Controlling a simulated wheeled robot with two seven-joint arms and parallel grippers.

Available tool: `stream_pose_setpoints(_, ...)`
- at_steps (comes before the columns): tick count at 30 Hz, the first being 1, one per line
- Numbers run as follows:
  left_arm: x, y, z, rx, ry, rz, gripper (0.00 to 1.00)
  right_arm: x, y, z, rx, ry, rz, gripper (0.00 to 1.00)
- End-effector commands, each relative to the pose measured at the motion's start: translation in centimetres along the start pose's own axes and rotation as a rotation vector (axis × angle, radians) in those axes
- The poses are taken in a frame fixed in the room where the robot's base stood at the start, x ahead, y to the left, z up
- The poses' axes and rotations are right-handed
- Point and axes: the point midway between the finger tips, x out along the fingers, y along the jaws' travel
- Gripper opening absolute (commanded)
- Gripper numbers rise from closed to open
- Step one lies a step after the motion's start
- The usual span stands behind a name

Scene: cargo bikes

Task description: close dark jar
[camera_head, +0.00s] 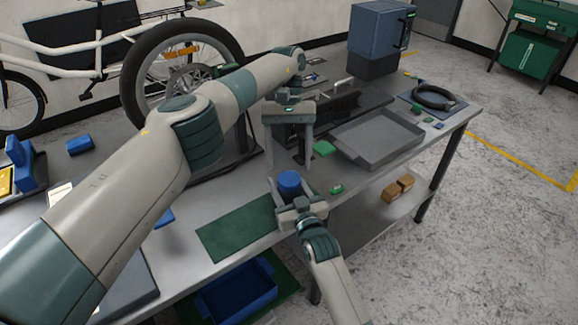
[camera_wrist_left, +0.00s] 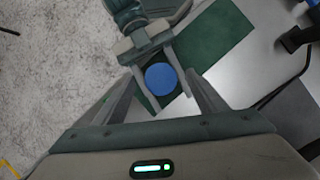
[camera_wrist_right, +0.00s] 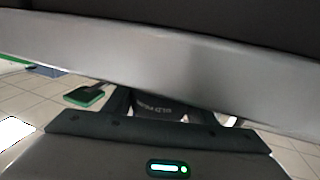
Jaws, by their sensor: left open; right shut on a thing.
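A round blue lid (camera_head: 289,180) shows at the table's front edge, between the fingers of my right gripper (camera_head: 293,200). The lid's top also shows in the left wrist view (camera_wrist_left: 160,79). A dark jar body (camera_wrist_right: 160,106) with pale lettering shows between the right fingers in the right wrist view; my right gripper is shut on it. I cannot tell whether the lid is tight on the jar. My left gripper (camera_head: 288,160) points down, open and empty, a little above the lid, with its fingers on either side in the left wrist view.
A green mat (camera_head: 235,229) lies left of the jar. A grey tray (camera_head: 378,138) and small green pieces (camera_head: 337,189) lie to its right. A black coil (camera_head: 433,97) and a blue cabinet (camera_head: 378,40) stand farther back. A blue bin (camera_head: 236,290) sits below.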

Motion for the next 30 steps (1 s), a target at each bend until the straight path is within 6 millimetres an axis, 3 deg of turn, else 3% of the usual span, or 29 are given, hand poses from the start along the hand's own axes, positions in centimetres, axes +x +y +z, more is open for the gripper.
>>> stream_pose_setpoints(4, -0.78, -0.03, 0.34, 0.000, 0.000, 0.000, 0.65, -0.01, 0.00, 0.09, 0.000, -0.001, 0.000, 0.00)
stream_pose_setpoints(19, -0.85, 0.00, 0.37, -0.036, 0.003, -0.002, 0.63, -0.01, 0.00, 0.08, 0.000, -0.001, 0.000, 0.00)
stream_pose_setpoints(30, -1.05, -0.04, 0.22, -0.362, 0.037, -0.006, 0.63, -0.01, 0.01, 0.08, 0.000, -0.001, 0.000, 0.00)
